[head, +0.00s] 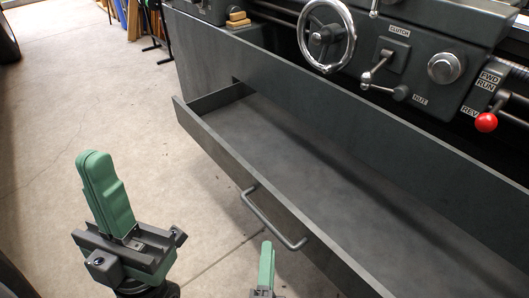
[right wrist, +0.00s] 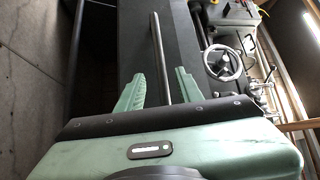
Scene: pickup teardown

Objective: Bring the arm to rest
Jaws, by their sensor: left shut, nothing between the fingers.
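My left gripper (head: 97,160) stands upright at the lower left of the head view, its green fingers shut together with nothing in them, over the floor and apart from the drawer. My right gripper (head: 267,262) shows only in part at the bottom edge, just below the drawer handle (head: 272,218). In the right wrist view its two green fingers are spread wide, with the handle bar (right wrist: 161,60) appearing in the gap between them. Neither finger visibly touches the bar. The drawer (head: 215,148) is pulled out and its visible inside is empty.
The lathe stands behind the drawer with a handwheel (head: 327,36), a clutch lever (head: 376,72) and a red-knobbed lever (head: 486,122). Small yellowish blocks (head: 238,19) lie on its ledge. The concrete floor (head: 60,110) at left is open.

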